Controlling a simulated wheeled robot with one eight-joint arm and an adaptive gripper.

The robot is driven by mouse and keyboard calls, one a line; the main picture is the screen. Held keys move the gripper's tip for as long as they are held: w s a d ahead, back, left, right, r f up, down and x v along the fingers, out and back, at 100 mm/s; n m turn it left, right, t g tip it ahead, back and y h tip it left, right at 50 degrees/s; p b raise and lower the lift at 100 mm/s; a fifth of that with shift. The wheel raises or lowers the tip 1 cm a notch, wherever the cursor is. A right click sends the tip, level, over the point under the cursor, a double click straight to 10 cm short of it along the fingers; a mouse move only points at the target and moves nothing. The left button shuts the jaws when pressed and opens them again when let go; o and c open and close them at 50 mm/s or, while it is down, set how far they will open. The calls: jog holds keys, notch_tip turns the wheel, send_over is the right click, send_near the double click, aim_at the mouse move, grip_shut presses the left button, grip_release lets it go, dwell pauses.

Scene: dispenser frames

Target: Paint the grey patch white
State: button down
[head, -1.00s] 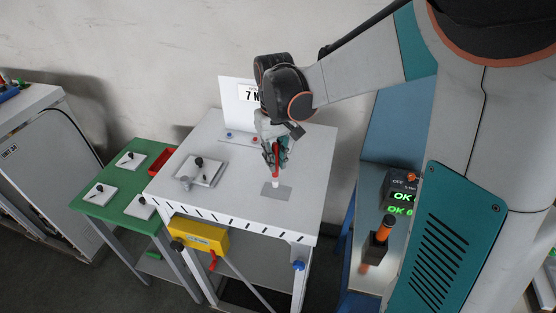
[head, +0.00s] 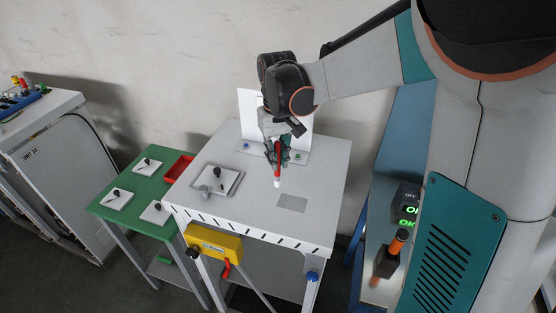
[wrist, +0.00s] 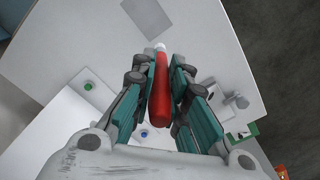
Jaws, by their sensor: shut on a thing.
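The grey patch (head: 291,203) is a flat darker rectangle on the pale tabletop (head: 235,210). It still looks plain grey, and it also shows at the top of the wrist view (wrist: 148,16). My gripper (head: 276,158) is shut on a red rod-like tool (head: 277,163) with a white tip (head: 277,183), pointing down. In the head view the tip lies just left of and behind the patch, not over it. I cannot tell whether the tip touches the table. In the wrist view the red body (wrist: 160,90) lies between the fingers.
A square tray with a knob (head: 217,180) stands on the table's left. An upright white panel (head: 248,110) stands behind my gripper, with a green button (head: 297,157) at its base. A green side table (head: 130,215) stands left. The tabletop's front right is clear.

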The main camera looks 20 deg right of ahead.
aim_at(277, 144)
jog(key=shift+s+r+p, duration=0.1)
jog(key=shift+r+p, duration=0.5)
jog(key=shift+r, duration=0.8)
jog(key=shift+f+b, duration=0.15)
jog(key=shift+b, duration=0.3)
